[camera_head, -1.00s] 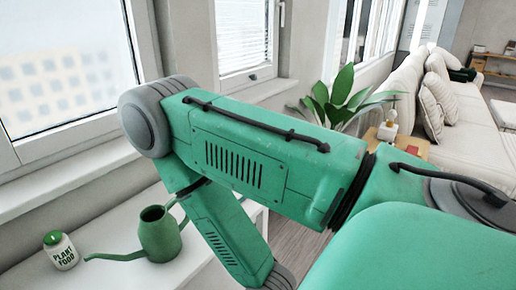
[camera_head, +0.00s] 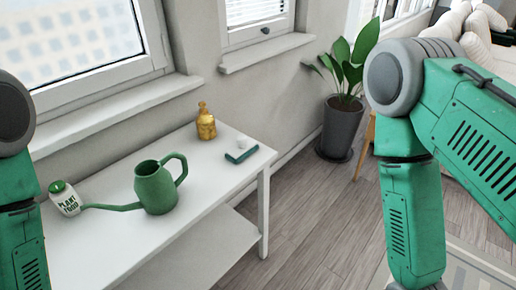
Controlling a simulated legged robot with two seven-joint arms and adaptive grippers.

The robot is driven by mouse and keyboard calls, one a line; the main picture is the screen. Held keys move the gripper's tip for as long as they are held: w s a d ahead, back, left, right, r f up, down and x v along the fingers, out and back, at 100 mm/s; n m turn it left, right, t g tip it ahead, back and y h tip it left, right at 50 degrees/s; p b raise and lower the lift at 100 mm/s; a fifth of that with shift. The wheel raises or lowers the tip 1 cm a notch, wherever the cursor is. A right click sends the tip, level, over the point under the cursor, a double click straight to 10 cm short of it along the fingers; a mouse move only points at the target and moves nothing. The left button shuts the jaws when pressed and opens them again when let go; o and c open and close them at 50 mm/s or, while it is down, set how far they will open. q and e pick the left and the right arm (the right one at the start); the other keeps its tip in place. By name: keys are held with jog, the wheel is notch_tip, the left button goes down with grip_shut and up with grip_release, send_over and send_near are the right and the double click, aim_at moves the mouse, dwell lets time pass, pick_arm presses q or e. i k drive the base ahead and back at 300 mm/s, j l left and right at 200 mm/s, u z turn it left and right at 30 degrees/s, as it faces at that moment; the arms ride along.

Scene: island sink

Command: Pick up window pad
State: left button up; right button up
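A small flat dark-green piece with a pale rounded part on top, which looks like the window pad (camera_head: 236,157), lies on the white table near its right end. Nothing touches it. My green arm links show at the left and right edges of the view. Both grippers are out of the picture, so their state and their distance from the pad do not show.
The white table (camera_head: 100,256) stands under the window. An amber bottle (camera_head: 206,124) stands just left of the pad. A green watering can (camera_head: 155,188) and a plant food jar (camera_head: 66,199) stand further left. A potted plant (camera_head: 341,125) stands on the floor behind.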

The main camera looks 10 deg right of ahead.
aim_at(246, 147)
jog(key=z, duration=0.2)
jog(key=u, duration=1.55)
jog(key=z, duration=1.55)
jog(key=i+l, duration=0.2)
jog(key=l, duration=0.25)
jog(key=i+l+u, duration=0.15)
jog(key=l, duration=0.2)
jog(key=i+l+u, duration=0.2)
jog(key=l, duration=0.15)
jog(key=l+u, duration=0.15)
jog(key=l, duration=0.25)
jog(key=i+l+u, duration=0.2)
jog(key=l, duration=0.2)
jog(key=k, duration=0.1)
